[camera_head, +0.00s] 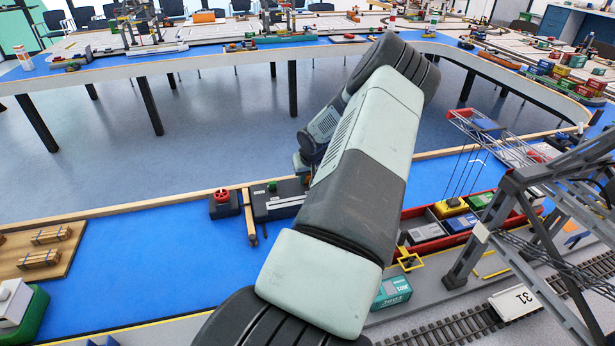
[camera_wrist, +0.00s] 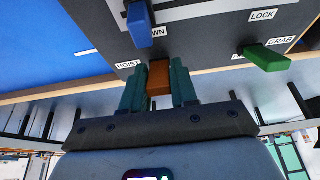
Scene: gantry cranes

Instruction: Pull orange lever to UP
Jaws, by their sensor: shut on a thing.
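In the wrist view, the orange lever (camera_wrist: 159,82) stands on a dark control panel (camera_wrist: 200,40) beside the HOIST label (camera_wrist: 128,65). My gripper (camera_wrist: 158,72) has its two teal fingers on either side of the lever and is shut on it. A blue lever (camera_wrist: 139,27) is above it, partly covering a label that ends in "WN". A green lever (camera_wrist: 266,59) is to the right, near the GRAB and LOCK labels. In the head view, the control box (camera_head: 278,203) sits on the blue table, and my arm hides the orange lever.
A red round knob (camera_head: 222,196) on a dark box stands left of the control box. A grey gantry crane (camera_head: 510,185) rises at the right, by a red barge (camera_head: 440,240) with containers. A teal container (camera_head: 394,291) lies near the rails.

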